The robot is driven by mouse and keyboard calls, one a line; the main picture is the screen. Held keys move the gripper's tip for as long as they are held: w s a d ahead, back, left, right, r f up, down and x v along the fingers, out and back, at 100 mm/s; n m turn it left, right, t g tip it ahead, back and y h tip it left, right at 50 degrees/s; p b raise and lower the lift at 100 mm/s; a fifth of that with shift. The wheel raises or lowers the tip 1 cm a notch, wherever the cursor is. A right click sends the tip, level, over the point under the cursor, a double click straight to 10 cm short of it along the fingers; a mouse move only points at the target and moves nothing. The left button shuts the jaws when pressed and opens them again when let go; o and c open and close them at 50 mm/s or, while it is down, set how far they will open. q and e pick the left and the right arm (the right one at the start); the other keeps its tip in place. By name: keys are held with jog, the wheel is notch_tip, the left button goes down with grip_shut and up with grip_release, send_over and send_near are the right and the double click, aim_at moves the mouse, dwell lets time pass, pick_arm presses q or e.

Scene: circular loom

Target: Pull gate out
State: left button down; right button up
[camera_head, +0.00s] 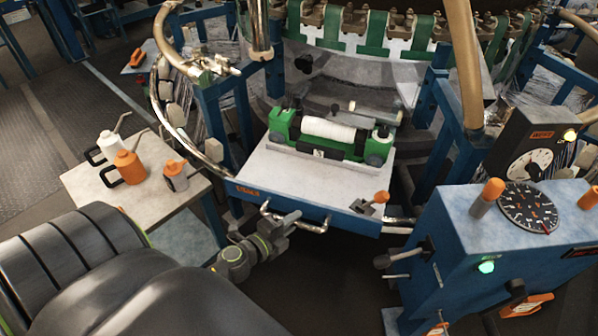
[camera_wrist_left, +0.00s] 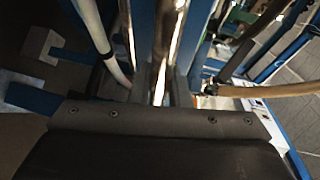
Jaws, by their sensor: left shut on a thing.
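The gate (camera_head: 265,172) is a pale flat shelf with a blue front edge, at the middle of the head view below the loom ring. A chrome bar handle (camera_head: 313,229) runs along its front edge. My left gripper (camera_head: 288,219) is at the left part of this handle and is shut on it. The wrist view shows my left gripper (camera_wrist_left: 160,88) from behind, with a bright metal bar between its dark fingers. The fingers partly hide the handle. My right gripper is not in view.
A green holder with a white roll (camera_head: 328,130) sits on the gate. An orange-knobbed lever (camera_head: 371,205) stands at its right corner. A blue control box (camera_head: 460,235) with a dial is close on the right. A side table (camera_head: 185,208) with oil cans is on the left.

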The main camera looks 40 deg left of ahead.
pick_arm(q)
jog(key=shift+s+d+f, duration=0.1)
jog(key=shift+s+d, duration=0.1)
jog(key=shift+s, duration=0.35)
jog(key=shift+s+d, duration=0.15)
jog(key=shift+s, duration=0.4)
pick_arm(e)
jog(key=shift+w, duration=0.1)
pick_arm(q)
jog(key=shift+f, duration=0.1)
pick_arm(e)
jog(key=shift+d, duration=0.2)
pick_arm(q)
jog(key=c, duration=1.6)
grip_release()
jog(key=shift+s, duration=0.1)
jog(key=shift+c, duration=0.2)
jog(key=shift+o, duration=1.4)
jog(key=shift+s+d, duration=0.1)
jog(key=shift+s, duration=0.05)
jog(key=shift+r, duration=0.2)
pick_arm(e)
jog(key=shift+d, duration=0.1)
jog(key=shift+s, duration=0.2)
